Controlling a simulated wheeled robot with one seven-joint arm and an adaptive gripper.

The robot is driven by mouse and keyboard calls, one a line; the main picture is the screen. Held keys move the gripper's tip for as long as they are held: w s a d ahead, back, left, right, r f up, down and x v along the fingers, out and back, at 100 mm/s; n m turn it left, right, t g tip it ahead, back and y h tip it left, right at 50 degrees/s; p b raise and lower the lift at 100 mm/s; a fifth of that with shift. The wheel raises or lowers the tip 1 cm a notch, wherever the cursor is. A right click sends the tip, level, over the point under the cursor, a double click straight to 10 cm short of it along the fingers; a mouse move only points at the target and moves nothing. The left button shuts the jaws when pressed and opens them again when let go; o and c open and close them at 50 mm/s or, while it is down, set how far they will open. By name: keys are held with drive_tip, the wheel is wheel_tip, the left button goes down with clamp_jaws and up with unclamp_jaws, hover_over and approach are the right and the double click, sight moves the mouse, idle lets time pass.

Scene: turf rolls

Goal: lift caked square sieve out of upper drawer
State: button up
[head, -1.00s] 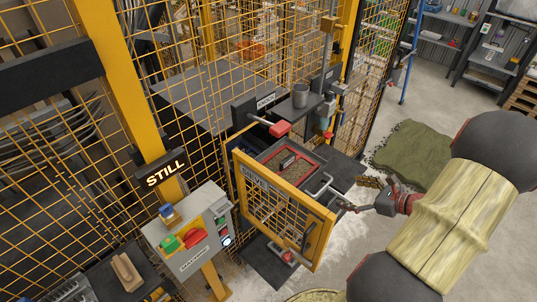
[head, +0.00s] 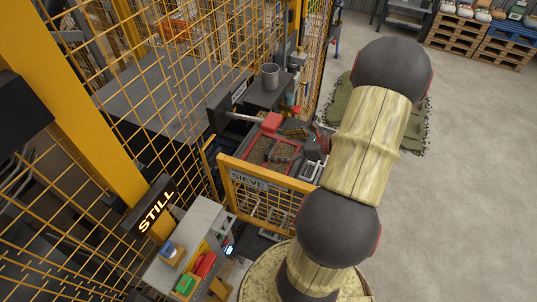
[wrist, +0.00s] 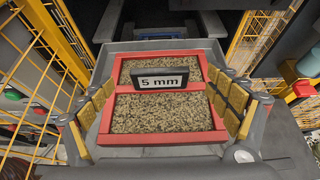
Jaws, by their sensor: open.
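The caked square sieve (wrist: 160,120) has a red frame, a grainy brown crust and a black upright piece (wrist: 160,80) marked "5 mm" across its middle. It lies in the open grey upper drawer (wrist: 160,155), and in the head view the sieve (head: 259,149) shows partly behind my gripper. My gripper (wrist: 162,84) is open above the drawer, its yellow-padded fingers on the left and right sides of the sieve. The black piece stands between them with a gap on each side. In the head view my gripper (head: 295,143) is partly hidden by my arm.
A yellow mesh gate (head: 262,198) marked "SIEVE" stands in front of the drawer. A red-ended lever (head: 272,121) and a grey cup (head: 270,76) are behind it. Yellow mesh fencing closes off the left. A control box (head: 190,250) stands at lower left.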

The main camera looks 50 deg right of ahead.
sight(272, 148)
drive_tip(key=x, duration=0.5)
drive_tip(key=shift+f, duration=0.15)
drive_tip(key=shift+s, duration=0.1)
drive_tip(key=c, duration=1.5)
drive_tip(key=shift+c, duration=0.4)
